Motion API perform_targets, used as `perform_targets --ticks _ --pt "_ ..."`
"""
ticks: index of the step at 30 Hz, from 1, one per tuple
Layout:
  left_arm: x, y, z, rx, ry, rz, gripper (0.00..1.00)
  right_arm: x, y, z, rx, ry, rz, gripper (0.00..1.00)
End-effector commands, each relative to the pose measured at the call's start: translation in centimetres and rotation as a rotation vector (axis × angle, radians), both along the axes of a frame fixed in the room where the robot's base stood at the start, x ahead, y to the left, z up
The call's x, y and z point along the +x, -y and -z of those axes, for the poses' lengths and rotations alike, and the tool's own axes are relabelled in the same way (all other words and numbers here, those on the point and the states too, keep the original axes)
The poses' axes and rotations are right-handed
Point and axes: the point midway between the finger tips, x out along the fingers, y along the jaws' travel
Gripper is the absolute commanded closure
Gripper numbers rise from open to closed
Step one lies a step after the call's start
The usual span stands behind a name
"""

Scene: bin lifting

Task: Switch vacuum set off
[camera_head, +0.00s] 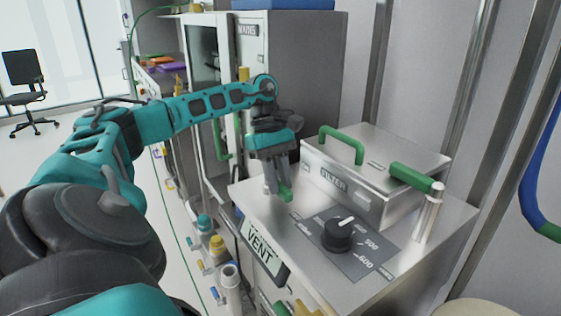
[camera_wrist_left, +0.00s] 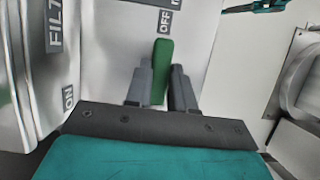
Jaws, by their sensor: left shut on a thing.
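The vacuum set is a metal unit (camera_head: 355,285) with a FILTER box (camera_head: 372,172) on its top and a VENT label on its front. Its switch is a small green lever (camera_wrist_left: 162,52) at the OFF label in the left wrist view; an ON label sits further left. My left gripper (camera_head: 279,186) is down at the lever and shut on it, with one finger on each side in the left wrist view (camera_wrist_left: 162,72). In the head view the lever tip (camera_head: 287,195) shows below the fingers. My right gripper is in neither view.
A black dial (camera_head: 338,235) with a number scale stands right of my left gripper. The FILTER box has a green handle (camera_head: 342,143) and a green-gripped lever (camera_head: 411,178). A grey cabinet (camera_head: 310,70) stands behind.

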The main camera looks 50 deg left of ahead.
Motion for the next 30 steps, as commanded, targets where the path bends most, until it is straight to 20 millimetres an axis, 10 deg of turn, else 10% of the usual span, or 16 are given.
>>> perform_targets --ticks 1,2,9,20,30 --pt "0.0 0.0 -0.1 0.0 0.003 0.007 1.0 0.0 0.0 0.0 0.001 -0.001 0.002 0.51" --pt "0.0 0.0 -0.1 0.0 0.002 0.008 0.75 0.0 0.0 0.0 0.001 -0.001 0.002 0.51" --pt "0.0 0.0 -0.1 0.0 0.001 0.004 0.52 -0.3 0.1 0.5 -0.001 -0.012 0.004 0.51" --pt "0.1 -0.3 -0.8 0.001 0.002 0.001 0.51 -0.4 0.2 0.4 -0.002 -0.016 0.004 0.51" --pt "0.3 -2.8 -7.5 -0.002 0.006 0.001 0.51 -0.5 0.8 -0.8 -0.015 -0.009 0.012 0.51"
